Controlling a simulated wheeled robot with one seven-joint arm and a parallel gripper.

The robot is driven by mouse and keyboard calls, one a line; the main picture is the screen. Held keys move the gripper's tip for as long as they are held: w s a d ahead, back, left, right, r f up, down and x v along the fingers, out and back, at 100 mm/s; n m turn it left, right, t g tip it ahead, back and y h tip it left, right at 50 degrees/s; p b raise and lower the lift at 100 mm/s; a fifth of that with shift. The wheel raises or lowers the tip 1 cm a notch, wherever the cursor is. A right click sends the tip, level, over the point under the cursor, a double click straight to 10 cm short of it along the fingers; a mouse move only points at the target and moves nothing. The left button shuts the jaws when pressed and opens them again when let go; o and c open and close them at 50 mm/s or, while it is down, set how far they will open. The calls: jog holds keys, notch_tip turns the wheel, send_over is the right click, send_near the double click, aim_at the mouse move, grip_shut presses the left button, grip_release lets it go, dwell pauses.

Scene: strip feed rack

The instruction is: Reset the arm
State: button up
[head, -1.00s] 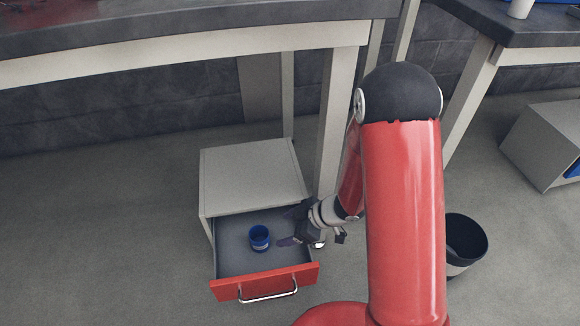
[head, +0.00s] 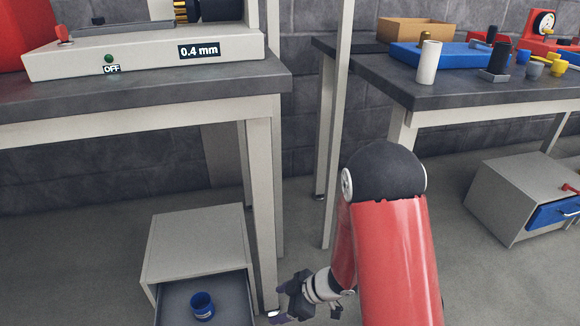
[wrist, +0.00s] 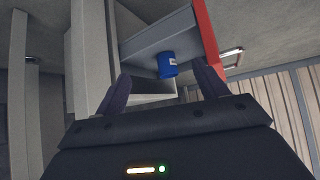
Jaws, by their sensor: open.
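My gripper (head: 278,303) is open and empty, low beside the right side of the pulled-out drawer (head: 236,300). In the wrist view its two dark fingers (wrist: 163,86) are spread apart with nothing between them. A blue cup (head: 203,306) stands in the grey drawer of the small cabinet (head: 195,238) and is apart from my fingers. The cup (wrist: 168,65) and the drawer's red front (wrist: 207,38) also show in the wrist view, beyond the fingers. The drawer front is out of the head view.
A workbench (head: 150,97) with a machine marked 0.4 mm stands above the cabinet; its leg (head: 262,195) is close to my gripper. A second bench (head: 440,92) holds a white cylinder (head: 428,62) and a blue tray. Another cabinet (head: 500,190) stands at right.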

jog(key=w+d+r+m+t+h+p, duration=0.2)
jog(key=w+d+r+m+t+h, duration=0.2)
jog(key=d+r, duration=0.5)
jog(key=w+d+r+m+t+h+p, duration=0.25)
jog(key=d+r+h, duration=0.2)
jog(key=r, duration=0.85)
jog(key=s+d+r+m+h+p, duration=0.1)
jog(key=s+d+r+m+h, duration=0.1)
jog(key=s+d+r+m, duration=0.65)
jog(key=s+a+r+g+p, duration=0.1)
jog(key=s+a+r, duration=0.1)
jog(key=s, duration=0.4)
jog(key=s+a+r+m+g+y+p, duration=0.1)
jog(key=s+a+r, duration=0.1)
jog(key=s+r, duration=0.3)
jog(key=shift+s, duration=0.65)
jog(key=shift+s+a+y, duration=0.15)
jog(key=shift+s+y, duration=0.15)
jog(key=shift+y, duration=0.05)
jog(key=shift+c, duration=0.3)
